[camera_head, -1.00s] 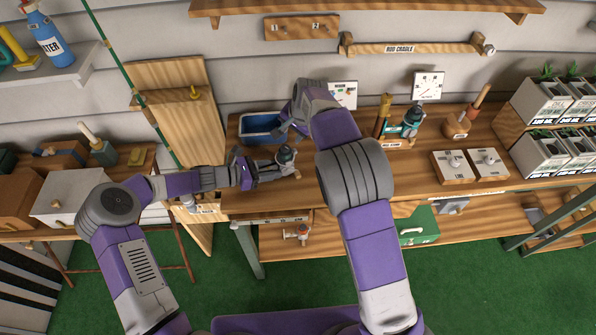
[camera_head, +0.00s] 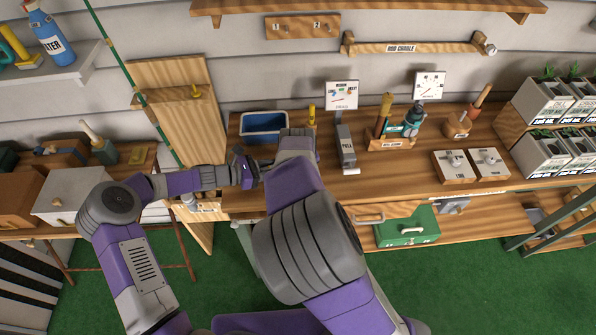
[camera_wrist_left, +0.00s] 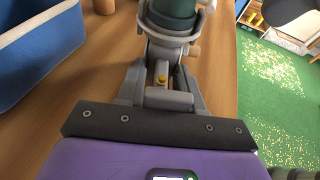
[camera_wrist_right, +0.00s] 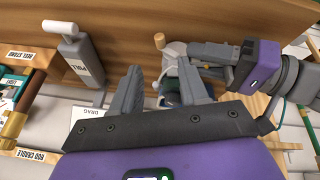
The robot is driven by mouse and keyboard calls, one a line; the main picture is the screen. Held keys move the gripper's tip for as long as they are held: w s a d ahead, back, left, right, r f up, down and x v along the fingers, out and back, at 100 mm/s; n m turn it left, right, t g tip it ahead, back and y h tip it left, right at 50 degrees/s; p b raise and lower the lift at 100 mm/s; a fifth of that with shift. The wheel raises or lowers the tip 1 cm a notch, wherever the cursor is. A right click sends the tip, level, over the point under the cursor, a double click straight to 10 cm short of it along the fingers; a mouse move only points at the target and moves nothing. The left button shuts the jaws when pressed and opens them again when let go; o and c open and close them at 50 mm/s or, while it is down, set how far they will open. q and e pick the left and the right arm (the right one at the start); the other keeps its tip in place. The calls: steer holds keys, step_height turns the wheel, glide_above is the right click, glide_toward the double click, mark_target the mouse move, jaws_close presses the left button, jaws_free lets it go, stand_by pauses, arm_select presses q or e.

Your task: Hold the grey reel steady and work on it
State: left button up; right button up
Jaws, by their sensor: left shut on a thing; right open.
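The grey reel (camera_wrist_left: 172,22), with a dark green spool, shows at the top of the left wrist view. My left gripper (camera_wrist_left: 163,72) is shut on its lower part. In the right wrist view the reel (camera_wrist_right: 172,52) shows a round wooden knob (camera_wrist_right: 159,41). My left gripper (camera_wrist_right: 208,62) comes to it there from the right. My right gripper (camera_wrist_right: 160,88) is open, its fingers apart and pointing toward the reel, with part of the reel seen between and beyond them. I cannot tell whether they touch. In the head view my right arm hides the reel.
A blue tray (camera_head: 243,127) stands behind my grippers on the wooden bench (camera_head: 357,195). A grey pull gauge (camera_head: 345,148) stands below the drag card (camera_head: 341,96). A reel stand (camera_head: 391,144) and two small wooden blocks (camera_head: 453,168) stand further right.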

steer(key=x, duration=0.9)
steer(key=shift+f, duration=0.1)
steer(key=shift+c, duration=0.4)
jaws_close()
